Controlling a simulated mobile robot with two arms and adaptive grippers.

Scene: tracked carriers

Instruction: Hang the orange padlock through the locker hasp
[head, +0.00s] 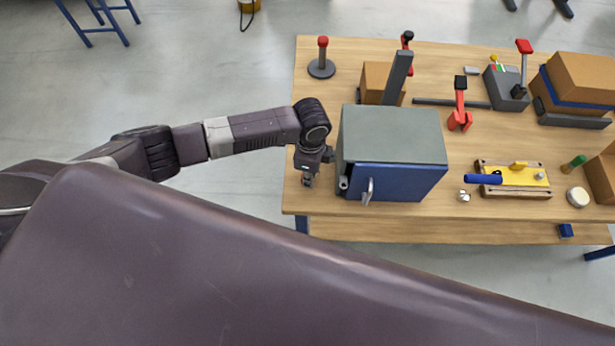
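The locker is a grey box (393,135) with a blue front door (405,183), standing at the table's front left. A small silver fitting (368,191) sticks out from the door; I cannot tell whether it is the hasp or a handle. My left gripper (309,181) points down just left of the locker, over the table's left front edge. Its fingers are too small to tell open from shut. I cannot make out the orange padlock anywhere. My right gripper is out of view.
A large dark link of my own arm covers the foreground. On the wooden table (345,55) stand red clamps (460,105), a yellow board (518,178), a blue cylinder (483,179), a white roll (578,197) and cardboard boxes (582,75).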

